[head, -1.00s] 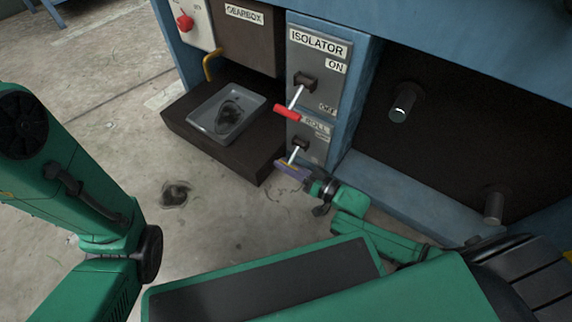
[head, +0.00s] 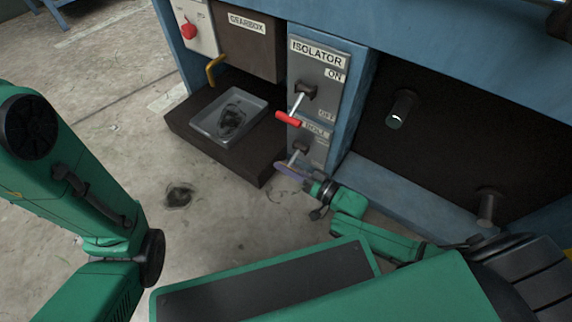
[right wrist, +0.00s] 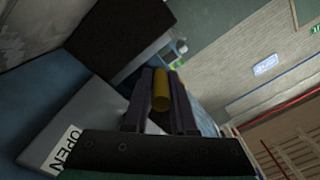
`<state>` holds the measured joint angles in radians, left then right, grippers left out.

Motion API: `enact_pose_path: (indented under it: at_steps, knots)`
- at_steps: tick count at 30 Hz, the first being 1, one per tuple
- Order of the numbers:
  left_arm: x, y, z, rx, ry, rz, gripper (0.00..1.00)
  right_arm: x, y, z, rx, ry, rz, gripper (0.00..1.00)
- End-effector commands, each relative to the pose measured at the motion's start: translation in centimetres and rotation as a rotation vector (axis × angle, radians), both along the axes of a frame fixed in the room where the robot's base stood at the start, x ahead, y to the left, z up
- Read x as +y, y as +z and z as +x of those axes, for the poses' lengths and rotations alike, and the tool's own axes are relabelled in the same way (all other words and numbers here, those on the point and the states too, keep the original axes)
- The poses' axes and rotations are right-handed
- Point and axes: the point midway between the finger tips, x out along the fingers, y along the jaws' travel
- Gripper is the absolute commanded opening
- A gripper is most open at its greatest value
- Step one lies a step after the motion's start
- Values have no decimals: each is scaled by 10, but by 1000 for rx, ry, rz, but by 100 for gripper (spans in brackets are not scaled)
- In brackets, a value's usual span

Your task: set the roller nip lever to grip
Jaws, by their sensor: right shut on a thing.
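The roller nip lever (head: 297,157) is a short pale rod coming out of a dark slot in the lower grey plate (head: 318,150), under a partly hidden label that reads "ROLL". It slants down and to the left. Its yellow handle (right wrist: 161,90) shows in the right wrist view between the two dark fingers. My right gripper (head: 289,170) is shut on this handle, and its fingers hide most of it in the head view. An "OPEN" label (right wrist: 64,150) shows at the lower left of the right wrist view. My left arm shows at the left, but its gripper does not.
The red-handled isolator lever (head: 290,118) is just above, close to my right gripper. A grey tray (head: 229,115) with a dark stain sits on a brown ledge (head: 255,172) to the left. Dark rollers (head: 401,110) stick out at the right. The floor in front is clear.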

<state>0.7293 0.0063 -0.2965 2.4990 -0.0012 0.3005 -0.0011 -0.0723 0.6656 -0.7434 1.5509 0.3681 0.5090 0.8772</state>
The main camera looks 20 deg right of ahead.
Motion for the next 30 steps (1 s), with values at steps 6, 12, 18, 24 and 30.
enact_pose_path:
  at_steps: [6, 12, 18, 24, 30]
  knots:
    - [0, 26, 10, 34, -12, -1, 77, 2, 21, -2, 118, 3, 144, 0]
    - [0, 44, 11, 36, -13, -2, 77, 2, 34, -2, 240, 4, 290, 0]
    - [0, 57, 13, 42, -13, -3, 77, -1, 46, 0, 356, 3, 430, 0]
    - [0, 65, 15, 44, -12, -3, 77, -3, 55, 3, 449, 2, 545, 0]
    - [0, 69, 16, 45, -11, -4, 77, -7, 60, 5, 514, 0, 622, 0]
